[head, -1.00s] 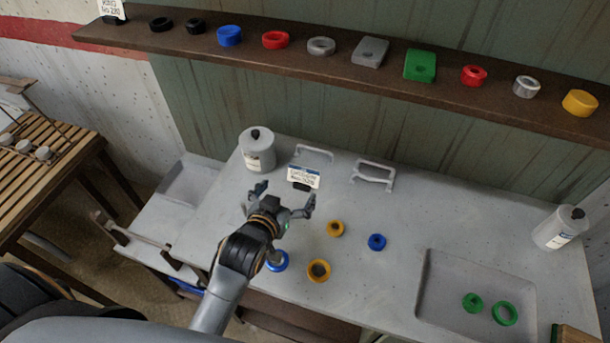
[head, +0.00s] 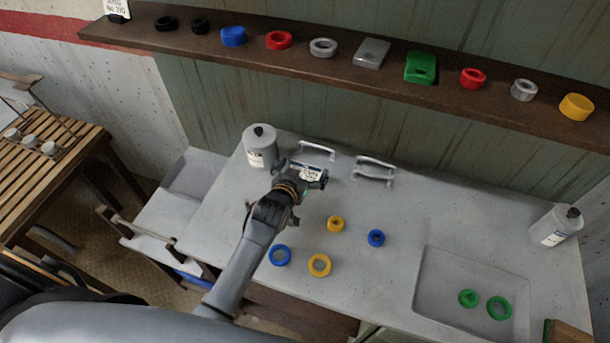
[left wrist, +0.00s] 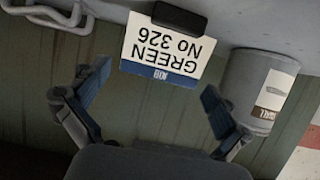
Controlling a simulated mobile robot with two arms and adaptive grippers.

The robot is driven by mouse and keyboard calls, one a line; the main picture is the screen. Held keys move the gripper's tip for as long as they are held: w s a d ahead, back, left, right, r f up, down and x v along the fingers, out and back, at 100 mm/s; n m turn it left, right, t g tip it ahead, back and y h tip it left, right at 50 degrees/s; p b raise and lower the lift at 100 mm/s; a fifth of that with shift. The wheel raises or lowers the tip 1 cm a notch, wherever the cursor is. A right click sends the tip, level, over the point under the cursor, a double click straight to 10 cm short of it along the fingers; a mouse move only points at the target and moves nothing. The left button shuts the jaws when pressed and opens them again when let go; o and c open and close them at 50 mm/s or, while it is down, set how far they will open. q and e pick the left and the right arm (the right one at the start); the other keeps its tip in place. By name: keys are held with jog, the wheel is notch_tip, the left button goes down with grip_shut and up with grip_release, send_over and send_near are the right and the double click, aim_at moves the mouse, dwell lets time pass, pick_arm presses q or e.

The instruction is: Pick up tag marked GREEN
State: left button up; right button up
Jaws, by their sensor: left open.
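The white tag reading GREEN No 326 (left wrist: 163,48) has a blue strip and shows upside down in the left wrist view. It stands in a dark holder (left wrist: 180,17) on the grey bench. In the head view the tag (head: 311,174) is partly covered by my left gripper (head: 305,178). In the left wrist view my left gripper (left wrist: 148,95) is open, one finger on each side of the tag's lower picture edge. The tag appears between and ahead of the fingers, with no visible contact. My right gripper is not in view.
A grey canister (head: 260,148) stands close left of the gripper; metal handles (head: 374,170) lie behind and right. Blue and yellow rings (head: 319,265) lie in front. A sunken tray (head: 430,290) holds green rings. A brown shelf (head: 300,62) with coloured parts runs above.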

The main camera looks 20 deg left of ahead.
pick_arm(q)
jog(key=c, duration=1)
